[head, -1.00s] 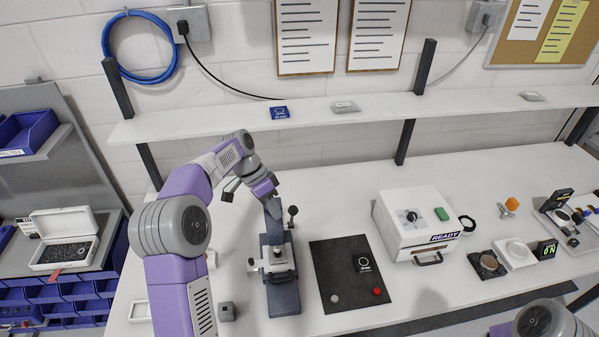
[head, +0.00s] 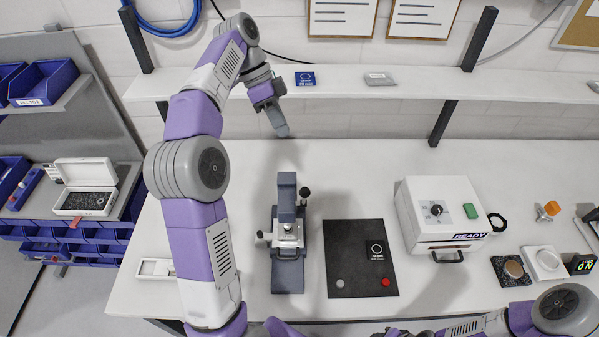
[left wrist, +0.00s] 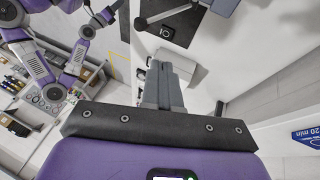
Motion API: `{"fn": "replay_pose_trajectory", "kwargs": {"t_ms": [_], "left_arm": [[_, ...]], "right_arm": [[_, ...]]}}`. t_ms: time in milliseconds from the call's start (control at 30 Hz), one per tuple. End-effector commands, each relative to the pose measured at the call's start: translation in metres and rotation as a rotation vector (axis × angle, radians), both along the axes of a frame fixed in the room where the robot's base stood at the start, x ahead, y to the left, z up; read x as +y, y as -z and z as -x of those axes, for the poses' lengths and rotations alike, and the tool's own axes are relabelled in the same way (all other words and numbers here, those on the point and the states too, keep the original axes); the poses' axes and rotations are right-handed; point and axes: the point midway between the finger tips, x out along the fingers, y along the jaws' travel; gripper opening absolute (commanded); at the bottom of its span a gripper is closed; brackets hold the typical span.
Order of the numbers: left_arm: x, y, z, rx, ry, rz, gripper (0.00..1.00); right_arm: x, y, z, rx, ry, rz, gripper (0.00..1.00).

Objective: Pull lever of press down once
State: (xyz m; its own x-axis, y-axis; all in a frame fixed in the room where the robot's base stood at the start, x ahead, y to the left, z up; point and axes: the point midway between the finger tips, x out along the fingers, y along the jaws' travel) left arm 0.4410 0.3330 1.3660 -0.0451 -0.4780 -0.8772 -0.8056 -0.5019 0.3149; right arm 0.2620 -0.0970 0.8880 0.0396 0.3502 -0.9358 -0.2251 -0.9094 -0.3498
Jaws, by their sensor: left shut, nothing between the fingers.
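The press (head: 288,250) stands on the white bench, a dark grey column and base with a light metal middle. Its lever has a black ball knob (head: 304,193) standing up beside the right of the column top. My left gripper (head: 281,130) is shut and empty, raised behind and above the press, apart from the lever. In the left wrist view its closed grey fingers (left wrist: 163,85) show, with the lever (left wrist: 165,14) and its dark knob at the top. My right arm shows at the lower right of the head view; its gripper is too cut off to read.
A black mat (head: 340,240) with red and grey buttons lies right of the press. A white box marked READY (head: 425,210) stands further right. The shelf (head: 210,87) runs behind, close to my left gripper, carrying a blue box (head: 305,78).

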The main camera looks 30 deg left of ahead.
Motion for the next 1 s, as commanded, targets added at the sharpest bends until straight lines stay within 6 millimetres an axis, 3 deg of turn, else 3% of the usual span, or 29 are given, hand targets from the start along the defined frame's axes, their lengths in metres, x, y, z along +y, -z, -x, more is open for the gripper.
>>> {"fn": "replay_pose_trajectory", "kwargs": {"t_ms": [567,1000], "left_arm": [[-0.046,0.085,0.006,0.003,0.003,0.000,0.00],[-0.067,0.103,0.028,-0.001,0.000,-0.001,0.00]], "right_arm": [[0.000,0.028,0.000,0.000,0.000,0.000,0.43],[0.000,0.032,0.000,0.000,0.000,0.000,0.43]]}}
